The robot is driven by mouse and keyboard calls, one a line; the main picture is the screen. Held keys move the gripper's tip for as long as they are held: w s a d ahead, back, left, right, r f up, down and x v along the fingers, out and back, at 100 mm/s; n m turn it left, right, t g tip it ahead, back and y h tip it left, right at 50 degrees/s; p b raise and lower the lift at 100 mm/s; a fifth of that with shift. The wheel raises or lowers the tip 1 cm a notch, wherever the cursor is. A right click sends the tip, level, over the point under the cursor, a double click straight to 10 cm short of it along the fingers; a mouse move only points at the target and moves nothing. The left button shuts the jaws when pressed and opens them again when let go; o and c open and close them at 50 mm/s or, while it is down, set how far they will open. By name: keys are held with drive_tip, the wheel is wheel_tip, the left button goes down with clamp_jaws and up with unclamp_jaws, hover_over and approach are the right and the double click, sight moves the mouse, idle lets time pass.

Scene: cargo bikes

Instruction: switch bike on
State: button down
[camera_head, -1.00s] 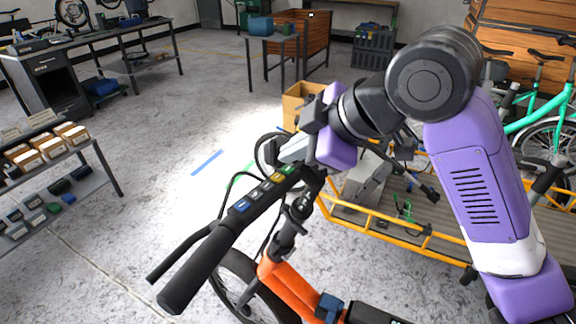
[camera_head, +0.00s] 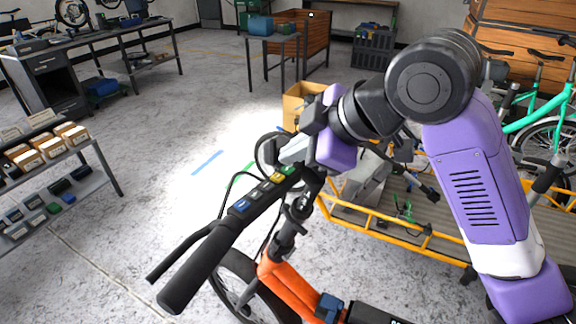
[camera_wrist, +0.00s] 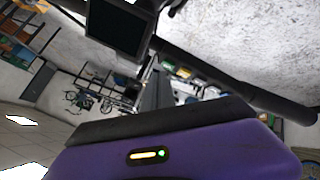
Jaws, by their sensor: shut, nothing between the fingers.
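The cargo bike has an orange frame (camera_head: 290,287) and a black handlebar with a grip (camera_head: 195,265) towards the lower left. A button strip on the bar carries a blue button (camera_head: 241,205), a grey one, a yellow button (camera_head: 277,178) and a green button (camera_head: 286,170). In the wrist view, a dark, blank display (camera_wrist: 115,27) is at the top, and the green button (camera_wrist: 168,66) is just right of my fingers. My gripper (camera_head: 288,154) is shut and empty, close above the green end of the strip. I cannot tell whether it touches.
The bike's yellow-railed cargo bed (camera_head: 400,232) lies under and behind my arm, with a cardboard box (camera_head: 300,100) behind. A shelf of small boxes (camera_head: 45,150) stands at the left, and a workbench (camera_head: 90,45) at the back left. The floor between is clear.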

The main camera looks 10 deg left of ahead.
sight(294, 172)
drive_tip(key=shift+f, duration=0.5)
idle(0.4)
drive_tip(key=shift+r, duration=0.1)
drive_tip(key=shift+r+p, duration=0.5)
drive_tip(key=shift+p, duration=0.05)
wheel_tip(294, 172, up, 6)
drive_tip(key=p, duration=0.5)
drive_tip(key=shift+w, duration=0.15)
idle(0.4)
